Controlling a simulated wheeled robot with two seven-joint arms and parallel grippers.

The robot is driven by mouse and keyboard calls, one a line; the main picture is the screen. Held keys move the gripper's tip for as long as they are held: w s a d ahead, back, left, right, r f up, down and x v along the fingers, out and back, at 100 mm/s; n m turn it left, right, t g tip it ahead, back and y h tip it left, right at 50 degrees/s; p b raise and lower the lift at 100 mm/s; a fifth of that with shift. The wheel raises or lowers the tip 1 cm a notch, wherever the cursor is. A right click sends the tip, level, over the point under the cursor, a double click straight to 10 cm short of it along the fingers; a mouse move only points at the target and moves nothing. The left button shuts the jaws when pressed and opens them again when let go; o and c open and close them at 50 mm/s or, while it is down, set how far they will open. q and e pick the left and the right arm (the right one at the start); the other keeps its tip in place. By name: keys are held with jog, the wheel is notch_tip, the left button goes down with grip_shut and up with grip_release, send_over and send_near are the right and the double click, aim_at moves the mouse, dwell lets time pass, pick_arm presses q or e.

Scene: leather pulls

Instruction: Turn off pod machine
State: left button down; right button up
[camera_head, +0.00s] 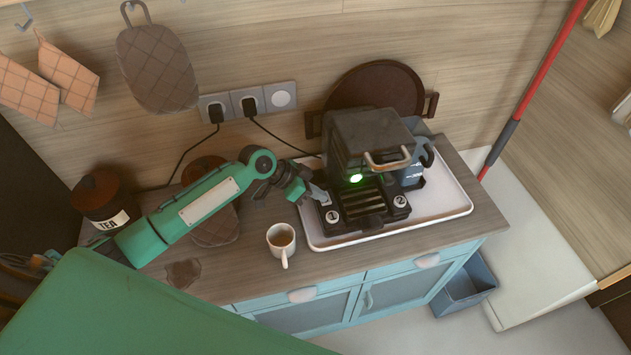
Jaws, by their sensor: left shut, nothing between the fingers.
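The black pod machine (368,140) stands on a white tray (440,208) on the counter. A green light (355,178) glows on its front, and a metal handle (388,160) is at the front of its top. Its base has two round marks, "1" (332,216) at the left and "2" (399,200) at the right, with a slatted drip grate (366,202) between them. My left gripper (322,197) is shut and empty, its tips close to the "1" mark. I cannot tell whether they touch it. My right gripper is not in view.
A mug (282,243) with a brown drink stands left of the tray, close below my left arm. A tea jar (103,200) is at the left. A blue jug (417,155) stands right of the machine. A round dark pan (376,86) leans against the wall behind.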

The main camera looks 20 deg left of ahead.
pick_arm(q)
jog(key=shift+f, duration=0.1)
jog(key=shift+s+d+f+b, duration=0.1)
jog(key=shift+s+f+b, duration=0.15)
jog(key=shift+f, duration=0.2)
jog(key=shift+r, duration=0.15)
jog(key=shift+w, duration=0.1)
jog(key=shift+w+a, duration=0.5)
jog(key=shift+w, duration=0.2)
jog(key=shift+r, duration=0.15)
